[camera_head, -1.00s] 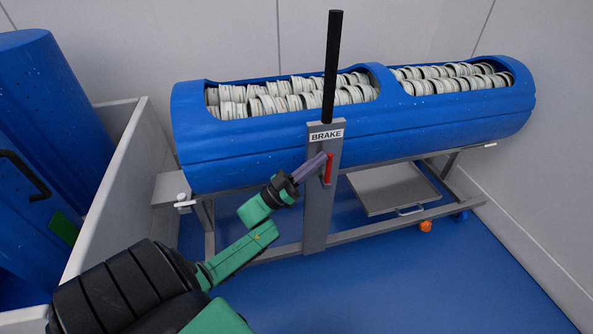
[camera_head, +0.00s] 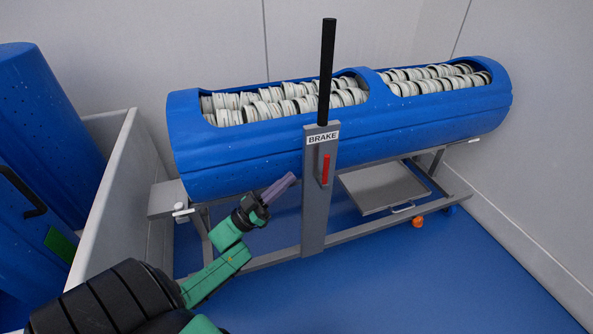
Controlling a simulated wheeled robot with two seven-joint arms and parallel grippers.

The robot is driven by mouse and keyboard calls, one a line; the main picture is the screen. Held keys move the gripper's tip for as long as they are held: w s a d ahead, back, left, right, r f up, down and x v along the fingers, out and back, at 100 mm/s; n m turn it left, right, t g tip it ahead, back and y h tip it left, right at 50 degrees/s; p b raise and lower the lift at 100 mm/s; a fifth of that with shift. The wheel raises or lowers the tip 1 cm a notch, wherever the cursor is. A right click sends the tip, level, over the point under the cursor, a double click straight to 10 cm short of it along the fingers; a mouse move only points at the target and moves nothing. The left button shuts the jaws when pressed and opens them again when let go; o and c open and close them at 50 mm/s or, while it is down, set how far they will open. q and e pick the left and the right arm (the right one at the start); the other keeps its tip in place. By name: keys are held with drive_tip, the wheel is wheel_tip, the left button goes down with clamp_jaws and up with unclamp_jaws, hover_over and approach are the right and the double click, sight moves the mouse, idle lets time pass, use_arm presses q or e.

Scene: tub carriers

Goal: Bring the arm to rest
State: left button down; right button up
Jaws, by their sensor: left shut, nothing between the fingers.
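My left gripper (camera_head: 279,187) shows at the end of my arm, which comes in from the lower left. Its purple fingers are shut with nothing between them. They are in front of the lower side of the blue tub, left of the grey brake post (camera_head: 314,215) and apart from the red brake handle (camera_head: 325,169). The handle hangs upright in its slot under the BRAKE label (camera_head: 323,138). My right gripper is not in view.
The blue tub (camera_head: 240,157) lies on a grey wheeled frame, filled with several rows of pale ring-like parts (camera_head: 285,100). A black bar (camera_head: 326,65) rises from the post. A low wall (camera_head: 105,200) and blue tubs (camera_head: 50,120) stand left. Blue floor (camera_head: 400,285) is clear in front.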

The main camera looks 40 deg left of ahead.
use_arm(q)
drive_tip(key=v, duration=0.4)
drive_tip(key=shift+f, duration=0.1)
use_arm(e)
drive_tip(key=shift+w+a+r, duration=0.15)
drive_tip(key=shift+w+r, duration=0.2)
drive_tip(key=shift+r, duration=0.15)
use_arm(q)
drive_tip(key=shift+f, duration=0.1)
